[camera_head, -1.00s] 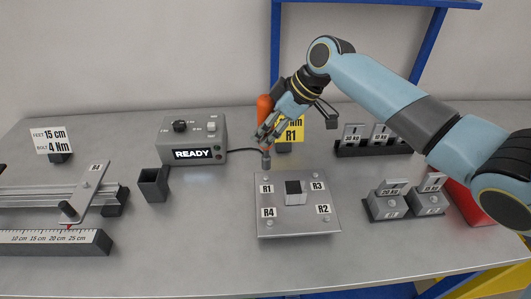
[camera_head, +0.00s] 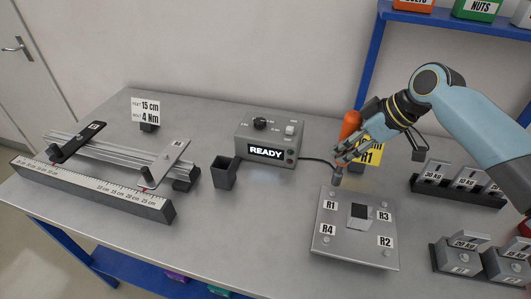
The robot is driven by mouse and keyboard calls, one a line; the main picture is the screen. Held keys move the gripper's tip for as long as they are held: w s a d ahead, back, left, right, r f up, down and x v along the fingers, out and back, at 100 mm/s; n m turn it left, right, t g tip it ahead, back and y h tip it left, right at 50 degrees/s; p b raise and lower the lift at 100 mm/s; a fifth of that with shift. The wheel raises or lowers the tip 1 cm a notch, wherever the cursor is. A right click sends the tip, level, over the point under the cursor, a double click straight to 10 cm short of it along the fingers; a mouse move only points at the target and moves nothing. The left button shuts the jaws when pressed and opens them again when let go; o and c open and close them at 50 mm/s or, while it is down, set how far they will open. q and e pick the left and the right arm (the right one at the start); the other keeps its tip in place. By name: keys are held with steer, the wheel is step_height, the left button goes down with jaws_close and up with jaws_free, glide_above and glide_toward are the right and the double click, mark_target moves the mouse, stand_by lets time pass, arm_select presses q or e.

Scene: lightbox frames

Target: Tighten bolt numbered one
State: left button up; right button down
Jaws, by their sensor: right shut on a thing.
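The grey metal plate (camera_head: 318,240) lies on the table with labels R1 (camera_head: 331,205), R2, R3 and R4 near its corners. A small bolt (camera_head: 334,194) shows beside the R1 label. My right gripper (camera_head: 348,152) is shut on an orange power tool (camera_head: 351,124), which is upright and partly hidden by the fingers. The tool's dark tip (camera_head: 338,180) points down just above the R1 corner; I cannot tell whether it touches the bolt. A yellow sign (camera_head: 372,155) reading R1 stands behind, partly hidden. My left gripper is out of view.
A control box (camera_head: 270,138) showing READY has a cable running toward the tool. A small dark open holder (camera_head: 223,173) stands left of the plate. Weights (camera_head: 465,245) stand to the right. A ruler (camera_head: 92,186) and slide rail lie left. Table between holder and plate is clear.

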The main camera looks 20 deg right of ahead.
steer(key=n+b, duration=0.1)
steer(key=n+g+b, duration=0.1)
steer(key=n+y+b, duration=0.1)
steer(key=shift+w+r+g, duration=0.25)
steer(key=shift+r+g, duration=0.05)
steer(key=shift+g, duration=0.1)
steer(key=shift+r+n+g+y+b, duration=0.4)
steer(key=shift+r+n+g+b, duration=0.15)
steer(key=shift+n, duration=0.55)
steer(key=shift+s+r+n, duration=0.2)
steer(key=shift+r+n, duration=0.1)
steer(key=shift+r, duration=0.05)
steer(key=shift+p, duration=0.3)
steer(key=shift+f+b, duration=2.15)
steer(key=shift+f, duration=0.95)
steer(key=shift+p, duration=0.3)
